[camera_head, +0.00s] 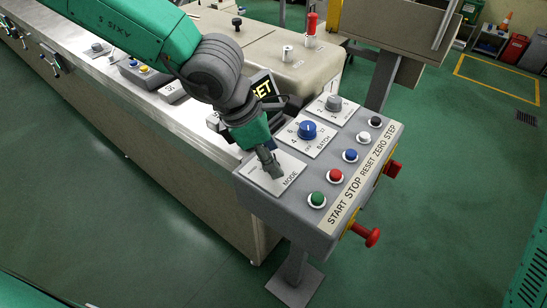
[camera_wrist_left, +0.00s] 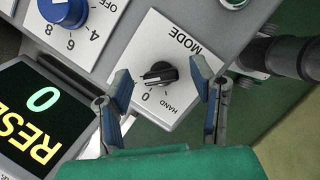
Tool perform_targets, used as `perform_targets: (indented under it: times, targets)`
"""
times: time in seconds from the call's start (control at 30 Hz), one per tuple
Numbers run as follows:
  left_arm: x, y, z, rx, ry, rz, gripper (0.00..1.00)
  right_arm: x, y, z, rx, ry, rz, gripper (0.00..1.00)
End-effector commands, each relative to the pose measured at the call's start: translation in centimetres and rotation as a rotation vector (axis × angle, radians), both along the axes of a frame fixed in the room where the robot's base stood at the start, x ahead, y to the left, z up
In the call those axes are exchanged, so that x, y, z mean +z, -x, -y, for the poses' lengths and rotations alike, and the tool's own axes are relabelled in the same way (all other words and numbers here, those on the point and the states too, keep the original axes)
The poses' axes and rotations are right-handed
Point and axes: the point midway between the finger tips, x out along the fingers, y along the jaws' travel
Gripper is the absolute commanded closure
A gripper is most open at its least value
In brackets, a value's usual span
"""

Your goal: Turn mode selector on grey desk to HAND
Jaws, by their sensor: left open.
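The mode selector is a black knob (camera_wrist_left: 160,73) on a white plate (camera_wrist_left: 182,58) marked MODE, 0 and HAND. In the left wrist view its bar lies nearly level, and a pale mark shows toward its left end, away from the word HAND. My left gripper (camera_wrist_left: 162,84) is open, with one blue-padded finger on each side of the knob and a gap between each finger and the knob. In the head view the left gripper (camera_head: 268,162) is over the MODE plate (camera_head: 284,184) and hides the knob. My right gripper is not in view.
The grey desk (camera_head: 243,182) also bears a blue BATCH knob (camera_head: 307,130), a grey knob (camera_head: 333,103) and a row of buttons, including green (camera_head: 317,199) and red (camera_head: 335,175). A red mushroom knob (camera_head: 368,236) sticks out in front. A lit RESET display (camera_wrist_left: 35,115) is close by.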

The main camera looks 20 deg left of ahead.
Motion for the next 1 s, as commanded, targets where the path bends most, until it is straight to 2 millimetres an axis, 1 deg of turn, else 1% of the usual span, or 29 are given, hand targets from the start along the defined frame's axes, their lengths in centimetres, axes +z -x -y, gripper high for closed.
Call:
perform_targets:
  times: [0.1, 0.33, 0.37, 0.4, 0.5, 0.77, 1.0]
  targets:
    - [-0.4, -0.1, 0.2, -0.001, 0.0, 0.0, 0.49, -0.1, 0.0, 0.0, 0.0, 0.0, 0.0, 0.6]
    - [-0.5, -0.1, 0.2, 0.0, 0.0, 0.001, 0.49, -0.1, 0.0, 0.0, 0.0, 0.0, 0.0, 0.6]
    - [-0.5, -0.1, 0.2, 0.0, 0.0, 0.001, 0.53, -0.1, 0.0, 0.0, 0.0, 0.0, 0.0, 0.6]
    - [-0.5, -0.1, 0.2, 0.0, 0.0, 0.001, 0.67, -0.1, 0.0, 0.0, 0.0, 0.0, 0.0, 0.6]
    - [-0.4, -0.1, 0.2, 0.0, 0.0, 0.001, 0.98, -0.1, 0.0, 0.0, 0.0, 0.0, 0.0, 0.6]
    - [-0.5, -0.2, 0.2, 0.009, 0.0, 0.003, 0.98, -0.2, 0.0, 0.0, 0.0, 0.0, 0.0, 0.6]
    - [-0.6, -0.3, 0.2, 0.093, 0.0, 0.007, 0.98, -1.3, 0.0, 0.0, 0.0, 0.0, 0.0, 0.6]
